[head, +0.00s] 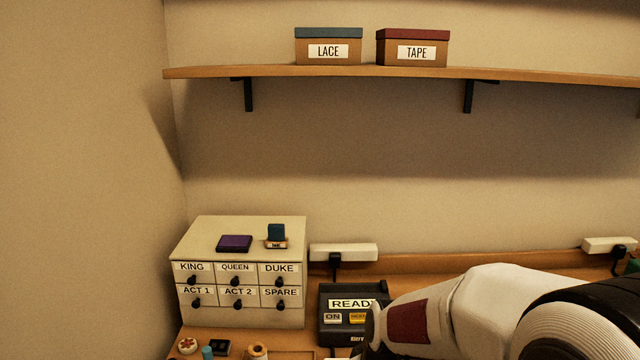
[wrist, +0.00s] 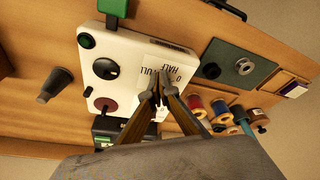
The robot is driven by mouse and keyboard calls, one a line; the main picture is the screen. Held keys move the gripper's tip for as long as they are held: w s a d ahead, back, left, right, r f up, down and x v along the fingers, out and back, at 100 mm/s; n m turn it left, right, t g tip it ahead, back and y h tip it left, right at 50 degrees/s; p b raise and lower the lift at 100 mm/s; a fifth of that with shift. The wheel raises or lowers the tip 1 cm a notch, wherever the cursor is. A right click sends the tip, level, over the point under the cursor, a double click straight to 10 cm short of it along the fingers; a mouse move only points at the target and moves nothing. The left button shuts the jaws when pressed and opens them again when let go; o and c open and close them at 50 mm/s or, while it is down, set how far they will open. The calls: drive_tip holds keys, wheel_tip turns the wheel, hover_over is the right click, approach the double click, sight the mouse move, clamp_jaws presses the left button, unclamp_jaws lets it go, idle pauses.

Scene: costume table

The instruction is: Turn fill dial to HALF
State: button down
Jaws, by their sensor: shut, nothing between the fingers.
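In the wrist view a white panel (wrist: 135,50) carries a black round dial (wrist: 105,69). The dial's setting is too small to tell. My gripper (wrist: 159,88) is shut and empty, its fingertips in front of the label, to the right of the dial and apart from it. The panel does not show in the head view, where my arm fills the lower right and my gripper is not visible.
The panel also bears a dark red round part (wrist: 103,104) and a green button (wrist: 86,41). Thread spools (wrist: 195,106) and a dark green plate (wrist: 235,65) lie to the right. In the head view, a labelled drawer box (head: 245,318) and a dark READY box (head: 345,335) stand left of my arm.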

drive_tip(key=shift+s+d, duration=0.15)
drive_tip(key=shift+s, duration=0.2)
idle(0.3)
drive_tip(key=shift+r, duration=2.95)
drive_tip(key=shift+s+f+m, duration=0.1)
drive_tip(key=shift+s+m, duration=0.1)
drive_tip(key=shift+m, duration=0.1)
drive_tip(key=s+d+r+m+t, duration=0.1)
drive_tip(key=s+d+r, duration=0.1)
drive_tip(key=s, duration=0.4)
drive_tip(key=s+d+r+m+t+h, duration=0.1)
drive_tip(key=s+d+r+m, duration=0.1)
drive_tip(key=s, duration=0.5)
drive_tip(key=s+d+r+m+t, duration=0.1)
drive_tip(key=s+d+r+m, duration=0.1)
drive_tip(key=s+d+r, duration=0.2)
drive_tip(key=shift+s+d+r, duration=0.15)
drive_tip(key=shift+s+d, duration=0.65)
drive_tip(key=shift+s, duration=0.8)
